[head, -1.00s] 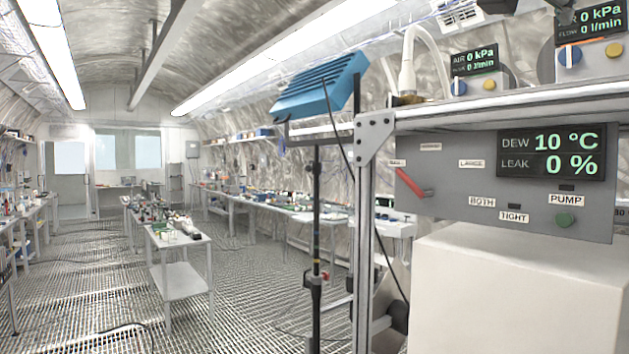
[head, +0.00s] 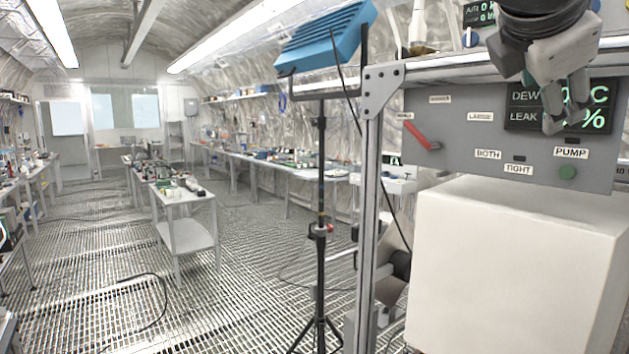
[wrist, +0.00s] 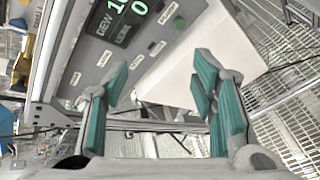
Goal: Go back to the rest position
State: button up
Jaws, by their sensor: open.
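My gripper (head: 566,112) hangs at the upper right of the head view, in front of the grey control panel (head: 465,150), and hides part of its DEW and LEAK display (head: 525,115). In the wrist view my gripper (wrist: 160,95) has its two teal-padded fingers spread apart with nothing between them. The panel also shows in the wrist view (wrist: 105,75), tilted, at the upper left. I cannot tell how far my gripper is from the panel.
A white box (head: 515,270) stands below the panel. A metal frame post (head: 371,210) and a blue lamp on a stand (head: 325,38) are left of it. A red lever (head: 417,133) and a green button (head: 568,173) sit on the panel. The grated floor (head: 240,280) is mostly clear.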

jog(key=s+a+f+m+g+y, duration=0.1)
jog(key=s+a+f+m+y, duration=0.2)
jog(key=f, duration=0.7)
jog(key=s+a+f+m+g+y, duration=0.1)
jog(key=s+a+f+m+y, duration=0.1)
jog(key=s+f+m, duration=0.4)
jog(key=s+a+f+m+g+y, duration=0.2)
jog(key=f+m, duration=0.5)
jog(key=f, duration=0.8)
jog(key=s+a+y, duration=0.1)
jog(key=s+y, duration=0.1)
jog(key=s, duration=0.1)
jog(key=shift+s+a+f, duration=0.15)
jog(key=shift+s+a, duration=0.05)
jog(key=shift+a, duration=0.1)
